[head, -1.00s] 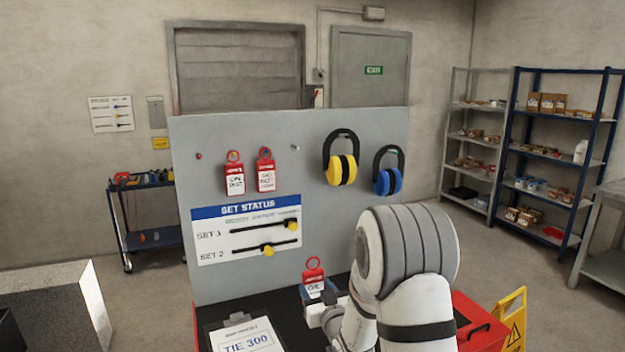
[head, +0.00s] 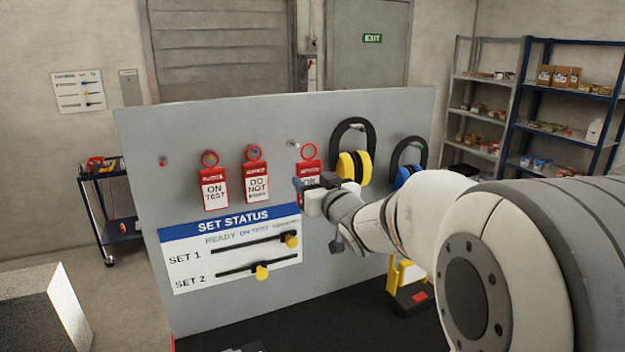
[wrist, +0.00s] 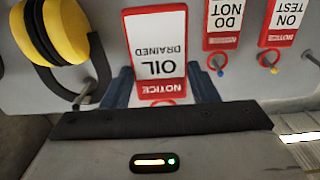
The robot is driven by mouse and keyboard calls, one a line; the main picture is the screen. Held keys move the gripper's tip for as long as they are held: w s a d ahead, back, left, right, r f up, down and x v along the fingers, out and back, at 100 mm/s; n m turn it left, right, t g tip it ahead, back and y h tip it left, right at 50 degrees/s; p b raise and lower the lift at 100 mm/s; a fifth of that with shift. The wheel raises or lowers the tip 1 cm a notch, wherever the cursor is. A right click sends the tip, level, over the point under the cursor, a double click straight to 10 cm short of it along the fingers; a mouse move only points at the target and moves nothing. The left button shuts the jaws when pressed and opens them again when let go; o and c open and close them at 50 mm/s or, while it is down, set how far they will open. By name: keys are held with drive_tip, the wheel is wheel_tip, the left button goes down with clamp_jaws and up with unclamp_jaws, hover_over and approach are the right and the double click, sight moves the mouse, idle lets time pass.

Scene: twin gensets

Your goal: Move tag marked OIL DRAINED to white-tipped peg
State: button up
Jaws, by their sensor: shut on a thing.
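The red and white OIL DRAINED tag (wrist: 158,45) is in my gripper (wrist: 162,88), its blue fingers on either side. In the head view the tag (head: 309,168) hangs upright in front of the grey board, its red ring uppermost. The white-tipped peg (head: 293,143) shows just left of that ring; the ring appears beside it, not around it. The depth gap between tag and board is hard to judge. In the wrist view the peg is not visible. My gripper also shows in the head view (head: 316,190), partly hidden by my wrist.
The ON TEST tag (head: 214,188) and DO NOT tag (head: 257,180) hang on pegs to the left. A red-tipped peg (head: 163,161) is bare. Yellow ear defenders (head: 353,165) hang close on the right, blue ones (head: 405,174) beyond. A SET STATUS panel (head: 235,245) lies below.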

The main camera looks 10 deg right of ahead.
drive_tip(key=shift+w+a+f, duration=0.3)
drive_tip(key=shift+w, duration=1.25)
drive_tip(key=shift+w+a+f, duration=0.25)
drive_tip(key=shift+w+f, duration=0.05)
drive_tip(key=shift+w, duration=1.3)
drive_tip(key=shift+w+a+f, duration=0.3)
drive_tip(key=shift+w, duration=1.25)
drive_tip(key=o, duration=1)
drive_tip(key=shift+o, duration=0.2)
drive_tip(key=shift+s+b, duration=0.1)
drive_tip(key=shift+b, duration=0.2)
